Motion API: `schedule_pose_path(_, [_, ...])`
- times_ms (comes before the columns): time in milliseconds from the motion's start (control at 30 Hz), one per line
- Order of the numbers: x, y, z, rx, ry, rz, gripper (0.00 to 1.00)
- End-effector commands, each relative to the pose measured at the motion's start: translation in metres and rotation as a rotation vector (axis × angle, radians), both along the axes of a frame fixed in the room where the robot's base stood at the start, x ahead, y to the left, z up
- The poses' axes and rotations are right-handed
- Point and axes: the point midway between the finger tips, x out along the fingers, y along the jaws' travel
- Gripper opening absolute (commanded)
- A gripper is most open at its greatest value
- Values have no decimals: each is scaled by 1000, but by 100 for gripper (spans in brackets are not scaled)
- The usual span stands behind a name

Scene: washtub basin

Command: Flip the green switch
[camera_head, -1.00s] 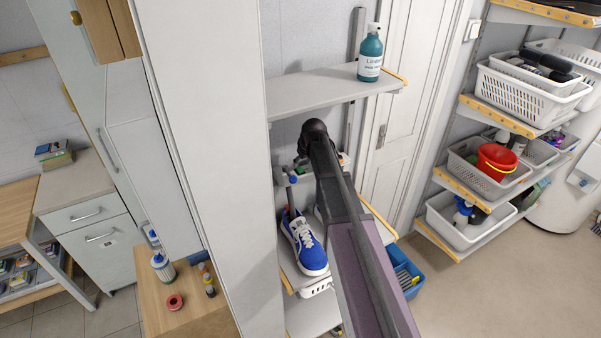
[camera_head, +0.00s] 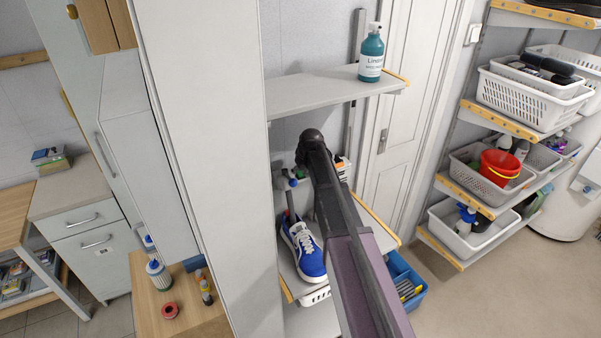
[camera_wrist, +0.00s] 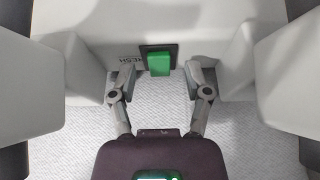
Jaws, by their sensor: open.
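The green switch (camera_wrist: 159,64) shows in the wrist view, at the upper middle, in a dark frame on a pale grey surface with dark lettering beside it. My gripper (camera_wrist: 160,72) is open, with one finger on each side of the switch. Whether a fingertip touches the switch or the surface, I cannot tell. In the head view my arm reaches into the shelf unit, and the arm hides the gripper and the switch.
A blue shoe (camera_head: 303,252) stands on the lower shelf, left of my arm. A teal bottle (camera_head: 370,54) stands on the shelf above (camera_head: 318,90). A tall white panel (camera_head: 205,140) bounds the left side. A blue crate (camera_head: 407,283) sits low on the right.

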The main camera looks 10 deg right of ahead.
Motion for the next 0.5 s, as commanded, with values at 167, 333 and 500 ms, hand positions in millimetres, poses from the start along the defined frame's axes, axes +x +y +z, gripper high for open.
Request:
schedule_pose_path(167, [0,0,0,0,0,0,15])
schedule_pose_path(333, [0,0,0,0,0,0,0])
schedule_pose_path(500, [1,0,1,-3,14,1,0])
